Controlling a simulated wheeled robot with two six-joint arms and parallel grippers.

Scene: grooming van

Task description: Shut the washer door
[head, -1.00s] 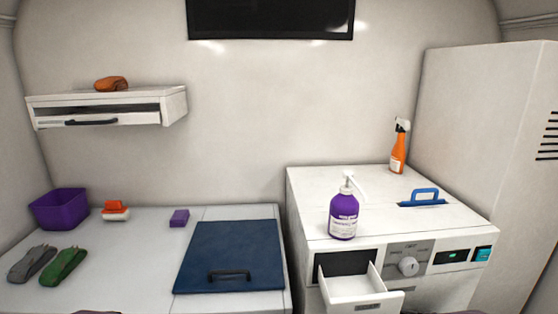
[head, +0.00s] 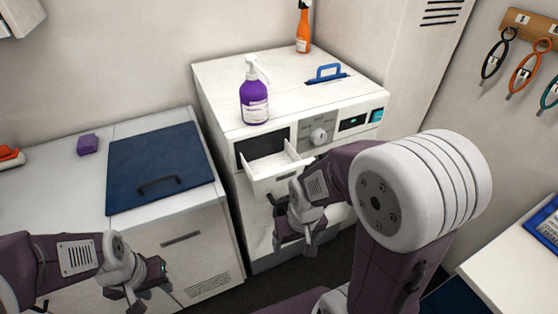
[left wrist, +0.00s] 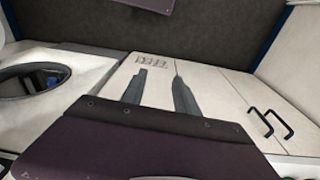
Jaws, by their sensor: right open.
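The washer (head: 225,85) is the white machine in the middle of the head view, with a knob, a small display and a pulled-out drawer (head: 275,172). Its lower front is largely hidden by my right arm, and I cannot make out its door there. In the left wrist view a dark oval window (left wrist: 32,80) in a white panel shows at the left; it looks like the washer door's glass, but how far the door stands open is unclear. My right gripper (head: 298,242) is open before the washer front. My left gripper (head: 150,284) is open and empty before the left cabinet.
The white cabinet (head: 190,260) with a blue lid (head: 160,165) stands left of the washer. A purple pump bottle (head: 254,98) and an orange spray bottle (head: 303,30) stand on the washer. A white counter (head: 515,262) is at the right. Black handles (left wrist: 262,120) show in the left wrist view.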

